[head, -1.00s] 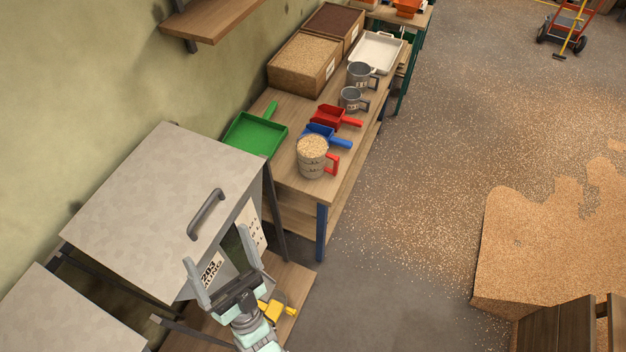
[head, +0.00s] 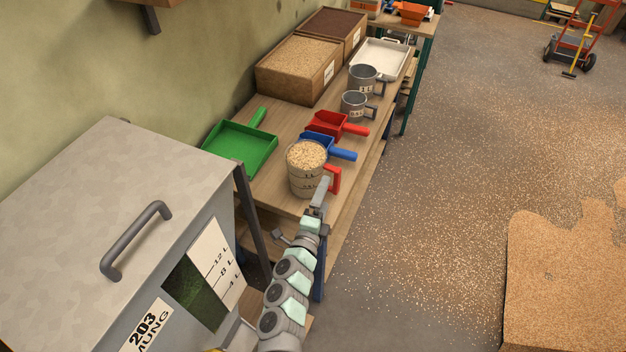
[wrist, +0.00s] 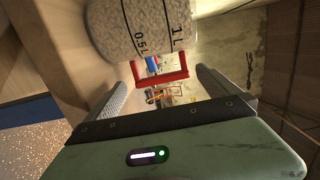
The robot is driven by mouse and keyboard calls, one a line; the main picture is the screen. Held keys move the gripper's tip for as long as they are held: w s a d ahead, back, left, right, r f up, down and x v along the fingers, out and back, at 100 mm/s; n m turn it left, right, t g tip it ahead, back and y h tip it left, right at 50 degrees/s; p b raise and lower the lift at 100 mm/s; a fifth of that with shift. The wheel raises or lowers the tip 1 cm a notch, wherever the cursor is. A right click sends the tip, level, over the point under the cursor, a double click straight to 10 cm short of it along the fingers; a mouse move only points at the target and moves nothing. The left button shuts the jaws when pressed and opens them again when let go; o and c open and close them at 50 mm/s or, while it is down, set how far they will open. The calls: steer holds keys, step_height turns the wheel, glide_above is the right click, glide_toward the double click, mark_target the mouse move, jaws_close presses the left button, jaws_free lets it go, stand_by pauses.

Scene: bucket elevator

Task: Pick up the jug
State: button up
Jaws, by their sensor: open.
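The jug (head: 307,177) is a grey measuring jug with a red handle, filled with pale grain. It stands upright at the near end of the wooden bench. It also shows in the wrist view, its body (wrist: 142,25) marked 0.5 L and 1 L. The red handle (wrist: 163,79) lies ahead, in the gap between my two fingers. My gripper (head: 320,190) is at the handle's near side in the head view. In the wrist view my gripper (wrist: 160,87) is open, with a finger on each side of the handle. I cannot tell whether either finger touches it.
A blue scoop (head: 330,147), a red scoop (head: 330,123) and a green dustpan-like scoop (head: 240,145) lie near the jug on the bench (head: 280,190). Two grey jugs (head: 355,104) stand farther back. A metal bin (head: 120,220) is at the left. The floor at right is grain-strewn.

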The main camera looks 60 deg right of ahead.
mark_target(330, 186)
steer(key=shift+x, duration=4.05)
steer(key=shift+c, duration=0.2)
steer(key=c, duration=1.7)
